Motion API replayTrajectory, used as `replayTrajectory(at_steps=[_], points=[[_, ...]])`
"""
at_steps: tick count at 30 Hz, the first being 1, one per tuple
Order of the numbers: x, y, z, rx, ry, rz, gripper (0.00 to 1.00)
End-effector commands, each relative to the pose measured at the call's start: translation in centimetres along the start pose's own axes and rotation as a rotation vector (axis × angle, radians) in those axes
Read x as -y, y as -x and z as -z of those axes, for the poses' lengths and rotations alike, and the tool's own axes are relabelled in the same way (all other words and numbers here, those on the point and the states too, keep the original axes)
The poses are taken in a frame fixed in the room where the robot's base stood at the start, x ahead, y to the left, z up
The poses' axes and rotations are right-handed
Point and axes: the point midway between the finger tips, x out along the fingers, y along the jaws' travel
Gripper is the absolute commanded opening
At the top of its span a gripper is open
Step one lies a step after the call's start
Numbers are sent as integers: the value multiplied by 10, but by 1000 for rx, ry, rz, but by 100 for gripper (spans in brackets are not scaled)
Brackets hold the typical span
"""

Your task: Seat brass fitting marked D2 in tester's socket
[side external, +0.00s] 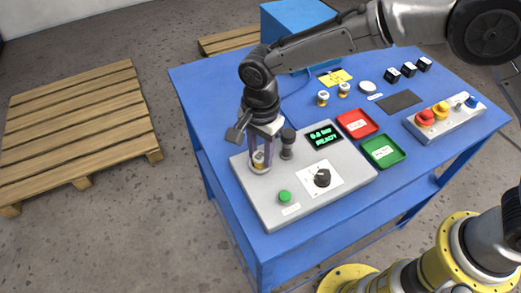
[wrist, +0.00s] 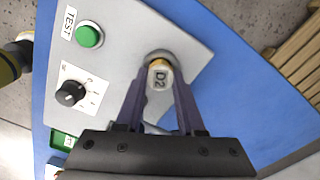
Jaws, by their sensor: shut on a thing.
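The brass fitting marked D2 (wrist: 159,76) is between the fingertips of my gripper (wrist: 159,82) in the wrist view, its label facing the camera. In the side view the fitting (side external: 259,158) stands upright at the socket (side external: 258,169) near the left corner of the grey tester (side external: 290,196). My gripper (side external: 261,155) is shut on it from above. A grey socket ring (wrist: 160,55) shows around the fitting in the wrist view. How deep the fitting sits is hidden by the fingers.
Red (side external: 357,124) and green (side external: 383,151) trays lie right. Two similar fittings (side external: 333,93) stand behind.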

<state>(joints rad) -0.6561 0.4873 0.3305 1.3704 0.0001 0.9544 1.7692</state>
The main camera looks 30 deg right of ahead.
Motion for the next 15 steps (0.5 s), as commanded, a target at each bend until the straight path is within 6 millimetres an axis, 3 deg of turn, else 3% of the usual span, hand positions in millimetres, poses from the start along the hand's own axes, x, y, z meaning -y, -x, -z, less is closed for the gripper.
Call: replayTrajectory(at_steps=[5,6,11,15], points=[[0,1,0,0,0,2,0],[0,1,0,0,0,2,45],[0,1,0,0,0,2,73],[0,0,0,0,0,1,73]])
